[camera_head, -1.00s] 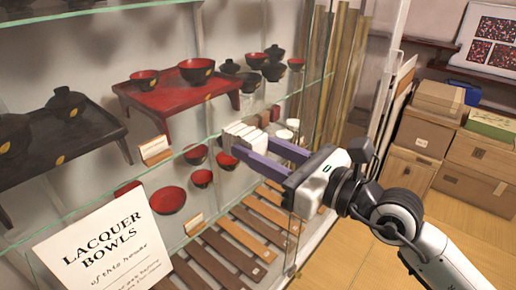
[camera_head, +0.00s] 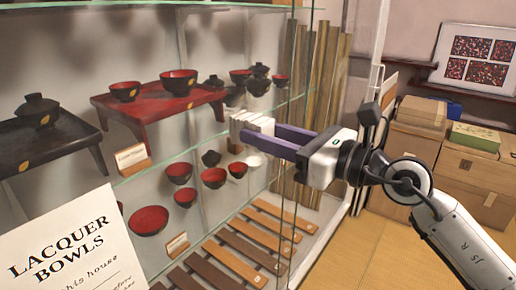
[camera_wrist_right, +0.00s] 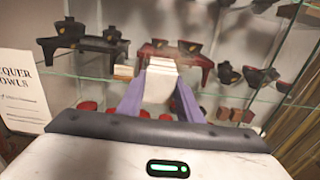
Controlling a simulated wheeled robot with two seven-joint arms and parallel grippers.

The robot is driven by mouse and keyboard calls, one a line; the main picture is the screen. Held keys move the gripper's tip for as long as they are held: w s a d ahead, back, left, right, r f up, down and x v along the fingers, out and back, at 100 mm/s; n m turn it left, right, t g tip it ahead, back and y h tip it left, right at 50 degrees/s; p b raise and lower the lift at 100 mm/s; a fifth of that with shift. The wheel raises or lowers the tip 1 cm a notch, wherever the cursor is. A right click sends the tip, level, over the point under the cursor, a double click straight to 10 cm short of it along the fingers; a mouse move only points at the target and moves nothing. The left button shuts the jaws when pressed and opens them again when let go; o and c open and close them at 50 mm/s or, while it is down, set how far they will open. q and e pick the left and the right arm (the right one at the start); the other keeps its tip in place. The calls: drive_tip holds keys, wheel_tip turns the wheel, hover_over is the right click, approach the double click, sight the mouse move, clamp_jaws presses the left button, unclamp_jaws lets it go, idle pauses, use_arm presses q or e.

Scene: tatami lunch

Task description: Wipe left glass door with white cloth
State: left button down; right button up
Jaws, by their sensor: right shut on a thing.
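The white cloth (camera_head: 252,124) is a small folded pad held in my right gripper (camera_head: 264,134), whose purple fingers are shut on it. It also shows between the fingers in the right wrist view (camera_wrist_right: 159,82). The cloth is in front of the cabinet's glass door (camera_head: 222,40), just right of the red stand. The glass is clear and I cannot tell whether the cloth touches it. My left gripper is not in view.
Behind the glass are a red stand (camera_head: 160,112), a black stand (camera_head: 60,146) and several lacquer bowls. A "Lacquer Bowls" sign (camera_head: 75,250) is at the lower left. Cardboard boxes (camera_head: 420,140) stand right of the cabinet.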

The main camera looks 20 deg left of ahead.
sight(257, 126)
drive_tip(key=shift+w+d, duration=0.1)
drive_tip(key=shift+w, duration=0.15)
drive_tip(key=shift+w+d+f+b, duration=0.1)
drive_tip(key=shift+w+d+b, duration=0.15)
drive_tip(key=shift+w+b, duration=0.8)
drive_tip(key=shift+w+d+r+b, duration=0.9)
drive_tip(key=shift+w+r, duration=0.25)
drive_tip(key=shift+w, duration=0.85)
drive_tip(key=s+p, duration=0.1)
drive_tip(key=s+a+p, duration=0.1)
drive_tip(key=s, duration=0.1)
drive_tip(key=s+a+p, duration=0.1)
drive_tip(key=s+p, duration=0.1)
drive_tip(key=shift+s+r, duration=0.1)
drive_tip(key=shift+s, duration=0.1)
drive_tip(key=shift+s+a+p, duration=0.2)
drive_tip(key=shift+s+p, duration=0.3)
drive_tip(key=s+p, duration=0.1)
drive_tip(key=s+a+p, duration=0.1)
drive_tip(key=p, duration=0.1)
drive_tip(key=shift+s, duration=0.15)
drive_tip(key=shift+s+a+f+p, duration=0.1)
drive_tip(key=shift+s+a+p, duration=0.1)
drive_tip(key=shift+s+p, duration=0.5)
drive_tip(key=shift+s+a+f+p, duration=0.1)
drive_tip(key=shift+s+a+p, duration=0.1)
drive_tip(key=shift+s+p, duration=0.55)
drive_tip(key=shift+s+a+p, duration=0.2)
drive_tip(key=shift+s+p, duration=0.35)
drive_tip(key=shift+p, duration=0.25)
